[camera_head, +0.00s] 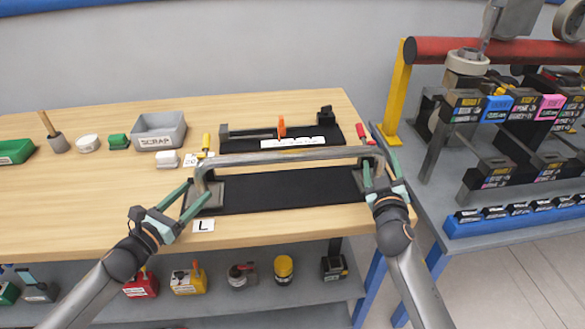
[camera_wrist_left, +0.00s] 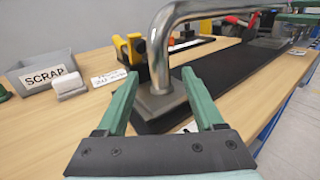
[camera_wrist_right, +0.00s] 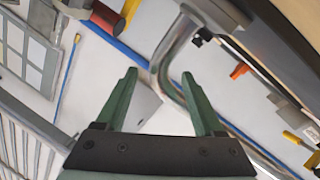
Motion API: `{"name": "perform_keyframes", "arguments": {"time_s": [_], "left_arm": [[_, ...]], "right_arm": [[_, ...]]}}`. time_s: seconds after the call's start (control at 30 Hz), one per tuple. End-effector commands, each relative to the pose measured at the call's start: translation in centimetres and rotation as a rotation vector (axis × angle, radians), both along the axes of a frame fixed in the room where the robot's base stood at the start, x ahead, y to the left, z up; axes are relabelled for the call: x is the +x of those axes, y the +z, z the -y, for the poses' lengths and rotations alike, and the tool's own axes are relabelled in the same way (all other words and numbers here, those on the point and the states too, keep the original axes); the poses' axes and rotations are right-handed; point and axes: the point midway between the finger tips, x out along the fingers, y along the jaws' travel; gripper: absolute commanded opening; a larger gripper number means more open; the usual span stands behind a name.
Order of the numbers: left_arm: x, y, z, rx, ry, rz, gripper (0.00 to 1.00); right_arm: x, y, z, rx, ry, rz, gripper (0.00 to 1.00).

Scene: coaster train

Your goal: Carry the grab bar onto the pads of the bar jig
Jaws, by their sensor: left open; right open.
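The grab bar (camera_head: 285,155) is a grey metal tube with bent ends and flat end plates. It stands over a long black mat (camera_head: 280,190) on the wooden table. My left gripper (camera_head: 200,188) is open at the bar's left end; the left wrist view shows its fingers (camera_wrist_left: 165,95) apart with the leg and plate between and beyond them. My right gripper (camera_head: 380,167) is open at the right end; the right wrist view shows the bent tube (camera_wrist_right: 165,75) between the spread fingertips. A black fixture (camera_head: 240,146) behind, perhaps the bar jig, has an orange-handled part. Its pads cannot be made out.
A grey SCRAP bin (camera_head: 160,130) and small items stand at the back left. A card marked L (camera_head: 203,225) lies by the front edge. A rack with a red roller (camera_head: 490,50) stands at right.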

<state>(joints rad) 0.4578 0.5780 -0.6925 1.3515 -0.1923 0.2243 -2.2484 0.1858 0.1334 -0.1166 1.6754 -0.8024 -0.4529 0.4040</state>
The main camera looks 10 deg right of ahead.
Motion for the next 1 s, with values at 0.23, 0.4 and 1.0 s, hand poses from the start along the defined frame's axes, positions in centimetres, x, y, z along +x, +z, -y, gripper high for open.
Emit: {"name": "perform_keyframes", "arguments": {"time_s": [0.23,0.4,1.0], "left_arm": [[2.5,0.0,1.7,-0.001,-0.001,0.001,0.69],[3.1,0.0,2.1,0.001,0.000,0.001,0.69],[3.1,0.0,2.1,0.001,-0.001,0.001,0.34]], "right_arm": [[2.9,0.0,0.7,0.000,-0.001,0.000,0.70],[3.6,0.0,0.9,0.000,0.000,-0.001,0.70],[3.6,0.0,0.9,0.000,0.000,-0.001,0.35]]}}
